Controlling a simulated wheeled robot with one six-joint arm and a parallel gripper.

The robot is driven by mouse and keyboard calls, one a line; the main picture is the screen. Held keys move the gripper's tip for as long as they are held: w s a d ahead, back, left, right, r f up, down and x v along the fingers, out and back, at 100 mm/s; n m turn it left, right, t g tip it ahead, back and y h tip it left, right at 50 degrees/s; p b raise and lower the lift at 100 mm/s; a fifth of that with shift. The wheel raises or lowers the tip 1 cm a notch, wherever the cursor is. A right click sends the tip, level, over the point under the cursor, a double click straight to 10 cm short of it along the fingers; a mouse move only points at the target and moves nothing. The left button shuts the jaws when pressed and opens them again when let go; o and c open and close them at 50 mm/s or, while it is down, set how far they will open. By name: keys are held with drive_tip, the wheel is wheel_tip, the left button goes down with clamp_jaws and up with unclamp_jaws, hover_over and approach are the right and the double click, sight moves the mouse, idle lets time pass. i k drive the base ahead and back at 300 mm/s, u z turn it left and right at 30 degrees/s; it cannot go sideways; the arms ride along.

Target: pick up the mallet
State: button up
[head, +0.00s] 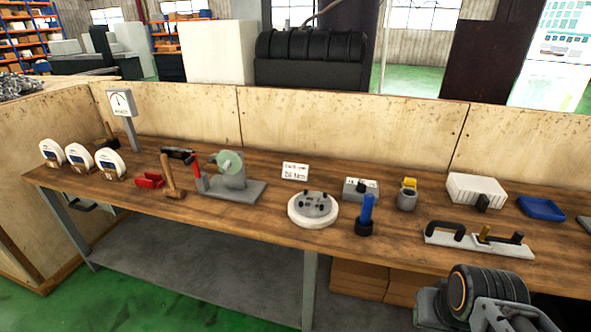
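A wooden mallet (168,171) stands on the workbench (270,215) at the left of the middle, as far as I can tell. Its light brown handle points up and leans slightly left, and its head rests on the bench top near the front edge. Nothing is holding it. Part of my own arm shows at the lower right, well to the right of the mallet and in front of the bench. The fingers of my gripper do not show.
Close to the mallet are a red tool (149,181) on its left and a grinder-like device (231,177) with a green wheel on its right. White dials (110,163) stand further left. A round white fixture (313,208) and a blue-handled tool (367,212) are further right. Wooden panels close off the back.

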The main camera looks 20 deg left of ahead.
sight(171, 191)
drive_tip(key=u, duration=0.9)
drive_tip(key=k, duration=1.15)
drive_tip(key=u, duration=2.1)
drive_tip(key=i, duration=1.6)
drive_tip(key=z, duration=0.65)
drive_tip(key=i, duration=1.15)
drive_tip(key=z, duration=0.85)
